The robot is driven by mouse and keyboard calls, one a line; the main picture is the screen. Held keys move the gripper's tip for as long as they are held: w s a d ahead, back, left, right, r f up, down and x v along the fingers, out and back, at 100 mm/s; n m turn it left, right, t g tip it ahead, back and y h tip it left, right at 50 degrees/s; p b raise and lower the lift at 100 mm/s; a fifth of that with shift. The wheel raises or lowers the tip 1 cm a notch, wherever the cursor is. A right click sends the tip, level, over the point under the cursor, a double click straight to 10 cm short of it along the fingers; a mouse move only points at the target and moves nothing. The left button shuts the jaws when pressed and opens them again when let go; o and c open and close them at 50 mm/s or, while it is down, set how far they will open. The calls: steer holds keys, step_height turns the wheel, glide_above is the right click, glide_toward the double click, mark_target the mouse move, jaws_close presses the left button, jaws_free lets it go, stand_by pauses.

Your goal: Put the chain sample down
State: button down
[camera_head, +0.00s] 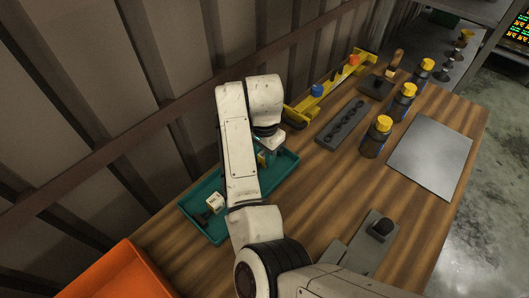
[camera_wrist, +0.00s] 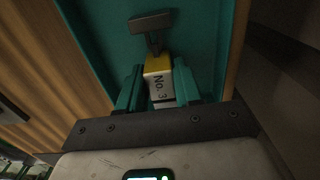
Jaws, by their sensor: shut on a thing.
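My gripper (camera_wrist: 159,88) has teal fingers and is shut on the chain sample (camera_wrist: 157,82), a white block with a yellow band, marked "No. 3". A dark T-shaped piece (camera_wrist: 152,22) extends from the sample's far end. Behind them the wrist view shows the teal floor of the tray (camera_wrist: 95,15). In the head view, my gripper (camera_head: 264,152) is low over the far right part of the teal tray (camera_head: 236,233); a bit of yellow shows there, and my arm hides much of the rest. I cannot tell whether the sample touches the tray floor.
A white block (camera_head: 214,201) with a dark part sits in the tray's near left end. An orange bin (camera_head: 120,275) is at lower left. A yellow rack (camera_head: 325,92), dark holed strip (camera_head: 343,126), yellow-capped bottles (camera_head: 376,138) and grey plate (camera_head: 430,158) are to the right.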

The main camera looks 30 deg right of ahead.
mark_target(264, 153)
steer(key=c, duration=1.2)
jaws_free()
steer(key=shift+f, duration=0.2)
steer(key=o, duration=0.4)
steer(key=shift+o, duration=0.2)
steer(key=shift+r, duration=0.1)
step_height(264, 153, up, 12)
steer(key=p, duration=0.1)
steer(key=shift+r, duration=0.15)
